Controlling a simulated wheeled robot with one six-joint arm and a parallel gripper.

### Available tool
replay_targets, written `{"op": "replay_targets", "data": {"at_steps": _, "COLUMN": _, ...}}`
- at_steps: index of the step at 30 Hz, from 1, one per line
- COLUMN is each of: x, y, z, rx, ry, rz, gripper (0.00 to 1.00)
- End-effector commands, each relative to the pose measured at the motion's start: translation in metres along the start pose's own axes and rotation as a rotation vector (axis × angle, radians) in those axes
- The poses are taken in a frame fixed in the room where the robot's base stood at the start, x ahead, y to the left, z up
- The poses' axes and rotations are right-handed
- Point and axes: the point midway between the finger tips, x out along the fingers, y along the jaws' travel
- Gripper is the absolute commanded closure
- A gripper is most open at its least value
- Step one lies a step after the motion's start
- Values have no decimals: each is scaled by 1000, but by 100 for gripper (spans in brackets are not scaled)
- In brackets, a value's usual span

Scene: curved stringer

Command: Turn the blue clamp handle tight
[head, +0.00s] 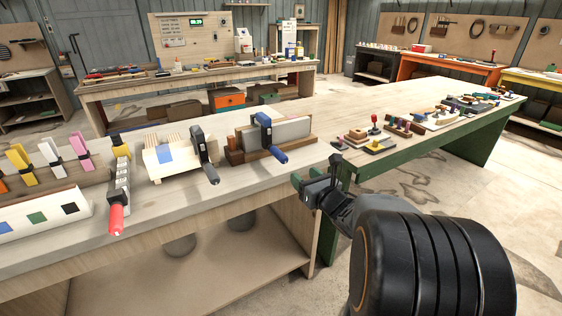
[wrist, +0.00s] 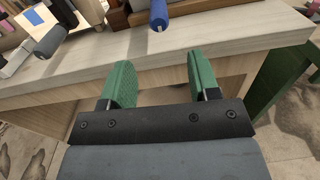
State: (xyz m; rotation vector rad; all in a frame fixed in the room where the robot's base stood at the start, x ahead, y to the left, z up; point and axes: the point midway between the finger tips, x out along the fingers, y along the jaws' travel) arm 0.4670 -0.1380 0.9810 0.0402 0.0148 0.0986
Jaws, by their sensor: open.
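The blue clamp handle (head: 277,155) hangs at the front of a dark clamp (head: 264,128) on the workbench. The clamp sits around a grey panel (head: 291,129) in a brown wooden holder. In the wrist view the blue handle (wrist: 158,14) shows at the top centre, beyond my fingers. My gripper (head: 318,178) is in front of the bench edge, to the right of the handle and apart from it. In the wrist view its two green fingers (wrist: 156,82) are wide apart with nothing between them.
A second clamp with a grey handle (head: 211,174) stands to the left. A red handle (head: 116,219) is further left. The wooden bench top (head: 317,158) has its front edge close to my gripper. Small coloured blocks (head: 375,140) lie on the bench to the right.

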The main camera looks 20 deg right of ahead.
Motion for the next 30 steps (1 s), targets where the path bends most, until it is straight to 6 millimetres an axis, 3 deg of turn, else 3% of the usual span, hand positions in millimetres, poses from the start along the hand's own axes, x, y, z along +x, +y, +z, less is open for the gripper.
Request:
{"op": "replay_targets", "data": {"at_steps": 5, "x": 16, "y": 1, "z": -1, "rx": -44, "ry": -12, "rz": 19, "gripper": 44}}
{"op": "replay_targets", "data": {"at_steps": 21, "x": 112, "y": 3, "z": 1, "rx": -41, "ry": -11, "rz": 17, "gripper": 44}}
{"op": "replay_targets", "data": {"at_steps": 30, "x": 134, "y": 3, "z": 1, "rx": -41, "ry": -12, "rz": 16, "gripper": 44}}
